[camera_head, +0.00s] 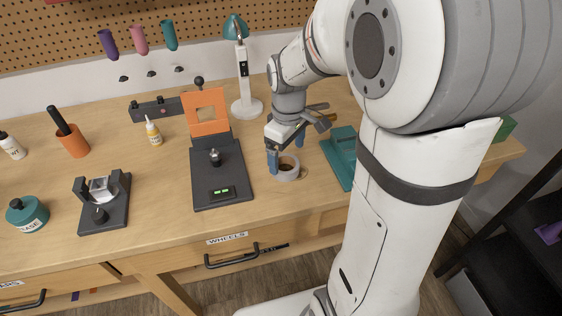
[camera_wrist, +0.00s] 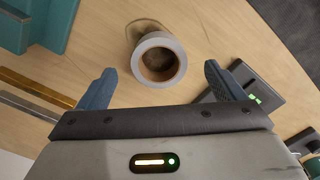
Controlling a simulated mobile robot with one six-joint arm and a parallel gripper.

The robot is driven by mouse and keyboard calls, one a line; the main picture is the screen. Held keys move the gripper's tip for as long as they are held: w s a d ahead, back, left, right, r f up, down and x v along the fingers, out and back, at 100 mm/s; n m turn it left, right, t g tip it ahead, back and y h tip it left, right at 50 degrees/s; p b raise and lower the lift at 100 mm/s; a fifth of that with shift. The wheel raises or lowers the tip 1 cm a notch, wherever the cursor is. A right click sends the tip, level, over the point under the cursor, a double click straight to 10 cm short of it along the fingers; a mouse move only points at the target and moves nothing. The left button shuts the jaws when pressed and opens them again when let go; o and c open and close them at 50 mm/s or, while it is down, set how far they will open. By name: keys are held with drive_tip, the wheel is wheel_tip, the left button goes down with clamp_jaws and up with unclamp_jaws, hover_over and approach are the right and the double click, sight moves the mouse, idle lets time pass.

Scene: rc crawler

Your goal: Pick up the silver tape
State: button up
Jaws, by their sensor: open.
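The silver tape (camera_head: 288,169) is a grey roll with a brown core, lying flat on the workbench near its front edge. In the wrist view the tape (camera_wrist: 174,46) shows ahead of my gripper, between the lines of its two fingers. My gripper (camera_head: 286,150) has blue fingertips and is over the tape in the head view. In the wrist view my gripper (camera_wrist: 158,85) is open, with nothing between its fingers. The tape appears apart from both fingers there. I cannot tell the exact height gap.
A dark fixture (camera_head: 219,168) with an orange plate stands left of the tape. A white lamp (camera_head: 245,90) stands behind. Bare bench (camera_head: 160,205) lies between the fixture and a clamp stand (camera_head: 105,211).

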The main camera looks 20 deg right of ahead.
sight(285, 163)
drive_tip(key=f, duration=0.4)
drive_tip(key=shift+w+a+f, duration=0.15)
drive_tip(key=shift+w+f, duration=0.1)
drive_tip(key=shift+f, duration=0.05)
